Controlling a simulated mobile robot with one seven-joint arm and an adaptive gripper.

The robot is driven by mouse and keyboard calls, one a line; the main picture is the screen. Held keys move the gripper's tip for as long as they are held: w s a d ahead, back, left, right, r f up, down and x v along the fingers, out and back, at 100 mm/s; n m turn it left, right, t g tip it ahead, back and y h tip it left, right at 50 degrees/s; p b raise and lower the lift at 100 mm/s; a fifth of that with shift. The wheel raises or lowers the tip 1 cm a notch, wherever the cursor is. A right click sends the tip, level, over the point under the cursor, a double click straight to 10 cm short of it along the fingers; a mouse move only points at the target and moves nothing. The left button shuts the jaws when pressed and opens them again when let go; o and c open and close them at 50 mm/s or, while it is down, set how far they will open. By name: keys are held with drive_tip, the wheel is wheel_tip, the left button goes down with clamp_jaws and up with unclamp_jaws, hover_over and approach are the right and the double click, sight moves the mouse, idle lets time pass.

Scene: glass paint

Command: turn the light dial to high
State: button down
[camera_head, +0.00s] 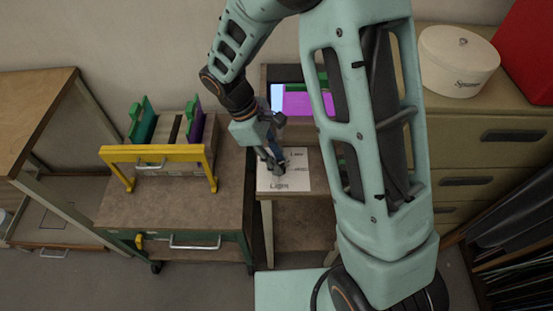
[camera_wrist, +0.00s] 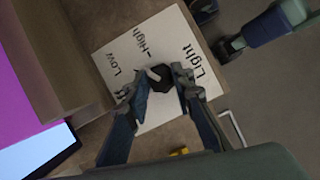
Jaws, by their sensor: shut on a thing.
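The light dial (camera_wrist: 161,80) is a small dark knob with a pale mark on its upper-left side. It stands on a white panel (camera_wrist: 170,38) printed "Light", "High" and "Low"; another label is partly hidden by a finger. The pale mark faces the side with "Low" and "High"; I cannot tell exactly which it points at. My gripper (camera_wrist: 160,86) has a finger on either side of the dial and is shut on it. In the head view my gripper (camera_head: 272,160) is low over the left part of the panel (camera_head: 297,168), and the dial is mostly hidden.
Behind the panel is a purple and light-blue display (camera_head: 300,102). To the left, a cart (camera_head: 180,208) carries a yellow frame (camera_head: 160,152) with green and purple upright pieces. A drawer cabinet (camera_head: 480,150) with a round white box (camera_head: 458,60) stands at the right.

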drive_tip(key=m+g, duration=0.1)
drive_tip(key=m, duration=0.2)
drive_tip(key=m+g+y, duration=0.1)
drive_tip(key=m, duration=0.2)
drive_tip(key=shift+w+d, duration=0.1)
drive_tip(key=shift+w, duration=0.05)
idle(0.4)
drive_tip(key=c, duration=1.7)
unclamp_jaws()
drive_tip(key=shift+o, duration=0.2)
drive_tip(key=shift+r, duration=0.1)
drive_tip(key=v, duration=1.2)
drive_tip(key=shift+d, duration=0.2)
